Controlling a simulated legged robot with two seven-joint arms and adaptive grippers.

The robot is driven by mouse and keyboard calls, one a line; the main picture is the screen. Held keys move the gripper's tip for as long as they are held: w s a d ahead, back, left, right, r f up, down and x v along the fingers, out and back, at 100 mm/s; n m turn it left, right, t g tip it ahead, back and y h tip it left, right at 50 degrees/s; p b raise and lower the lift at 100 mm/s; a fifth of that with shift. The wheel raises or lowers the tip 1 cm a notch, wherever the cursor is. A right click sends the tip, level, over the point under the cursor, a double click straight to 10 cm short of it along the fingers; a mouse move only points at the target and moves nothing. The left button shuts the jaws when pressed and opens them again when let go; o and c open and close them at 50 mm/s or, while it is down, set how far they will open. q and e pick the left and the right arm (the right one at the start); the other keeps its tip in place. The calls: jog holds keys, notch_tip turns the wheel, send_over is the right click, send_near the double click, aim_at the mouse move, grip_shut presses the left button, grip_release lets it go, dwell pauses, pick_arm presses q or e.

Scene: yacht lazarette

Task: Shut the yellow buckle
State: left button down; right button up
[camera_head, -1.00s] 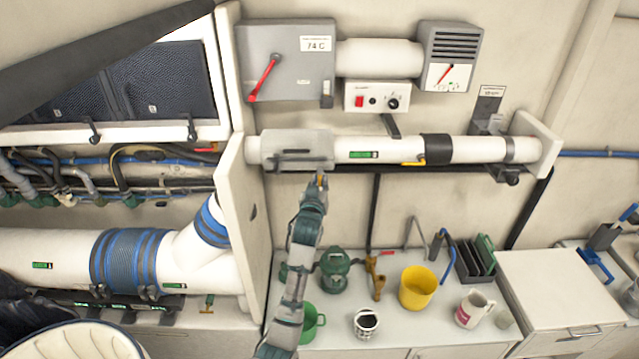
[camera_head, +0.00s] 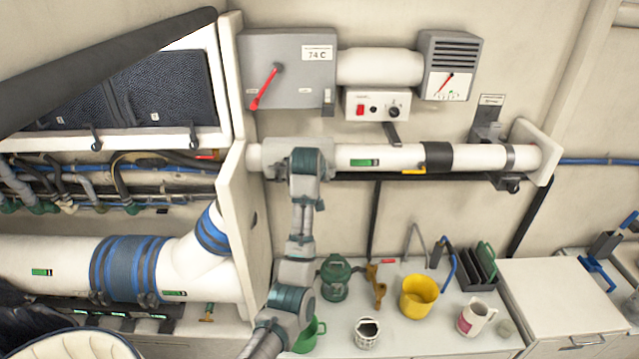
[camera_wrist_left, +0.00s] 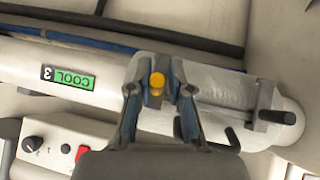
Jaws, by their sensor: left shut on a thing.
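A yellow knob-like part (camera_wrist_left: 157,80), likely the buckle's end, shows between my left gripper's fingers (camera_wrist_left: 158,98) in the left wrist view. The fingers are shut on it, in front of the pale grey sleeve (camera_wrist_left: 222,88) on the white pipe. In the head view my left arm reaches up to this sleeve (camera_head: 283,142), and its wrist hides the fingers and the held part. Whether the buckle is open or shut cannot be told. Another yellow piece (camera_head: 413,171) sits under the pipe by a black band (camera_head: 438,157). My right gripper is not in view.
A switch box (camera_head: 376,104) and a grey box with a red lever (camera_head: 288,70) are above the pipe (camera_head: 395,157). Below, a counter holds a green lantern (camera_head: 335,278), a yellow mug (camera_head: 418,296) and a checkered cup (camera_head: 367,333). A white partition (camera_head: 238,225) stands left of my arm.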

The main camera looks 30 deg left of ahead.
pick_arm(q)
jog(key=shift+w+a+r+g+h, duration=0.15)
jog(key=shift+w+r+g+h, duration=0.25)
jog(key=shift+r+g, duration=0.25)
jog(key=c, duration=1.2)
grip_release()
jog(key=shift+f, duration=0.1)
jog(key=shift+w+f+g, duration=0.15)
jog(key=shift+w+g, duration=0.05)
jog(key=shift+g, duration=0.05)
jog(key=shift+v, duration=5.8)
